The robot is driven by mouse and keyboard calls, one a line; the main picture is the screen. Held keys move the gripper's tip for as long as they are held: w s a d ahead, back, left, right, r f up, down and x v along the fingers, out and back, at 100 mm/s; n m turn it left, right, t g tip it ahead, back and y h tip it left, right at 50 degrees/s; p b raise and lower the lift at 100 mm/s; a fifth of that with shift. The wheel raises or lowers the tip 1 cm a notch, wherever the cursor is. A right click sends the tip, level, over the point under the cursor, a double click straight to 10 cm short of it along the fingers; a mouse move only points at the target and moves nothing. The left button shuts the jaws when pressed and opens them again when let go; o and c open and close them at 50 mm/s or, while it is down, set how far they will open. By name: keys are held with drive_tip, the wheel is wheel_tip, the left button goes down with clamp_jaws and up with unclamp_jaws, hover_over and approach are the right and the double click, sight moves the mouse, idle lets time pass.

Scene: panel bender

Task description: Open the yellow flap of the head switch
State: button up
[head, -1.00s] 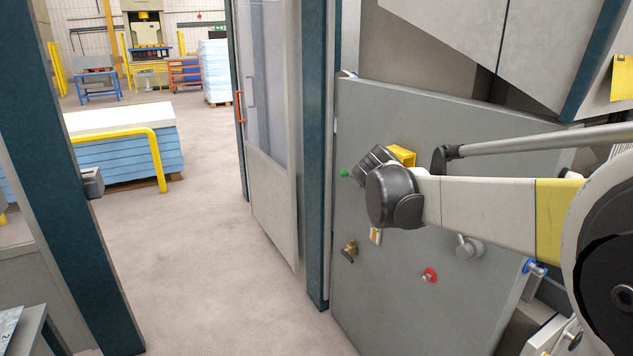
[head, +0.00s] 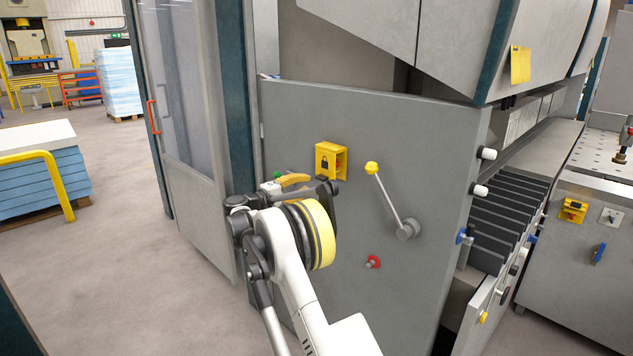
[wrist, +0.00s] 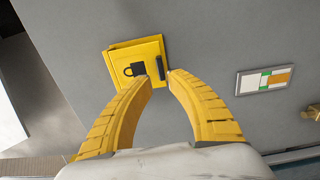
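A yellow flap with a black padlock sign (head: 326,162) sits on a yellow box on the grey machine panel (head: 300,120). It looks shut over the front, and the box's side looks open in the head view. In the wrist view the flap (wrist: 130,66) is just ahead of the fingertips, with a short dark handle bar at its right edge. My gripper (wrist: 162,76) is open, with its two yellow fingers apart and the handle bar appearing in line with the gap. Contact cannot be told. In the head view my gripper (head: 306,180) is just below and left of the box.
A lever with a yellow knob (head: 372,168) and a red knob (head: 373,262) stick out of the panel. Another yellow padlock box (head: 573,210) is on the right machine. A glazed door (head: 185,100) stands left, with free floor beyond.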

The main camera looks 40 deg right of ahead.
sight(319, 179)
drive_tip(key=d, duration=0.2)
drive_tip(key=d+b, duration=0.1)
drive_tip(key=d, duration=0.4)
drive_tip(key=shift+w+d+b, duration=0.25)
drive_tip(key=shift+w+b, duration=0.1)
clamp_jaws()
